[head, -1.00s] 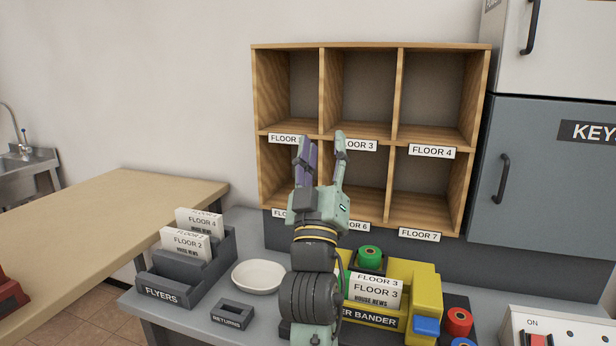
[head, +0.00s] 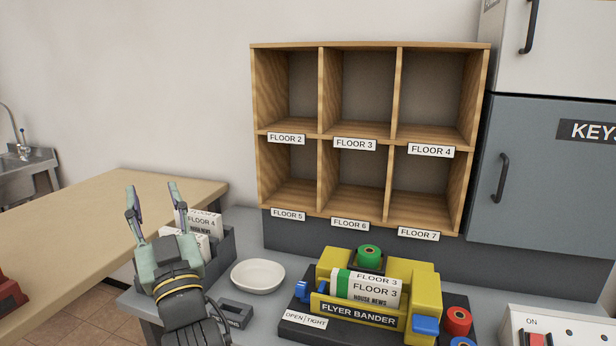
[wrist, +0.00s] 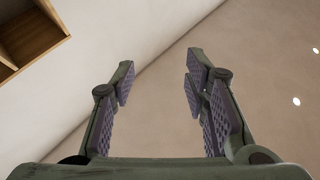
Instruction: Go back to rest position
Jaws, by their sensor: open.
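My gripper (head: 155,204) is raised at the left in the head view, its fingers pointing up and spread apart with nothing between them. It stands in front of the flyer holder (head: 226,246) and hides much of it. In the wrist view my gripper (wrist: 160,90) is open and empty, with the wall and ceiling beyond the fingers.
A yellow flyer bander (head: 422,290) holds a FLOOR 3 flyer bundle (head: 375,291). A white dish (head: 258,276) and a partly hidden returns tray (head: 236,312) are near my arm. The wooden pigeonholes (head: 320,100) look empty. A wooden table (head: 70,230) extends left.

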